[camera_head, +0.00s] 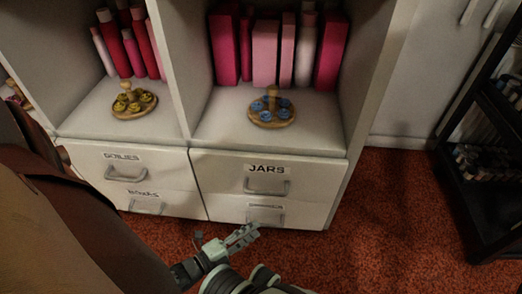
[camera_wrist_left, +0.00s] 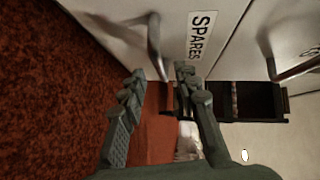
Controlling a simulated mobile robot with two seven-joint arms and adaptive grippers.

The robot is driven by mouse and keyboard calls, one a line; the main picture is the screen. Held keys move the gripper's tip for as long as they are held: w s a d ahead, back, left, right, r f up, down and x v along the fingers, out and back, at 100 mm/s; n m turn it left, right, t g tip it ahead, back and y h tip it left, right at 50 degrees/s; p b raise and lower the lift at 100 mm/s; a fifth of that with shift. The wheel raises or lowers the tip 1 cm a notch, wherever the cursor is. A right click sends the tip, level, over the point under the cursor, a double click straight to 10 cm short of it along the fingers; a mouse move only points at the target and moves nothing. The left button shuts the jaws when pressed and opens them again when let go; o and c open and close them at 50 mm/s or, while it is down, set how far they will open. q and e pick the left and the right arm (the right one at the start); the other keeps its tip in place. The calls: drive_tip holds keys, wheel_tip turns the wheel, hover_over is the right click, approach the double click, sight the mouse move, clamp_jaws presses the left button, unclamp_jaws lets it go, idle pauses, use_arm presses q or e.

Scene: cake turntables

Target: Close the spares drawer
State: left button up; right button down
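The spares drawer (camera_head: 228,208) is the lower right drawer of the white cabinet, below the JARS drawer. Its front looks about flush with the one above; I cannot tell whether a small gap is left. Its SPARES label (camera_wrist_left: 201,36) is readable in the left wrist view, with its metal handle (camera_wrist_left: 154,45) beside it. My left gripper (camera_head: 252,231) is in front of this drawer, low and close to the handle. In the left wrist view the left gripper (camera_wrist_left: 160,72) has its fingers apart, with the handle's lower end appearing between the tips. Contact is unclear. My right gripper is not in view.
The JARS drawer (camera_head: 230,172) and two left drawers (camera_head: 90,160) look shut. Bottles, books and two round wooden stands (camera_head: 134,112) (camera_head: 271,122) occupy the shelves above. A black rack (camera_head: 475,190) stands right. Red carpet (camera_head: 385,225) is free between cabinet and rack.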

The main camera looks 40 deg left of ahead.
use_arm(q)
drive_tip(key=v, duration=0.7)
drive_tip(key=shift+w+r, duration=0.1)
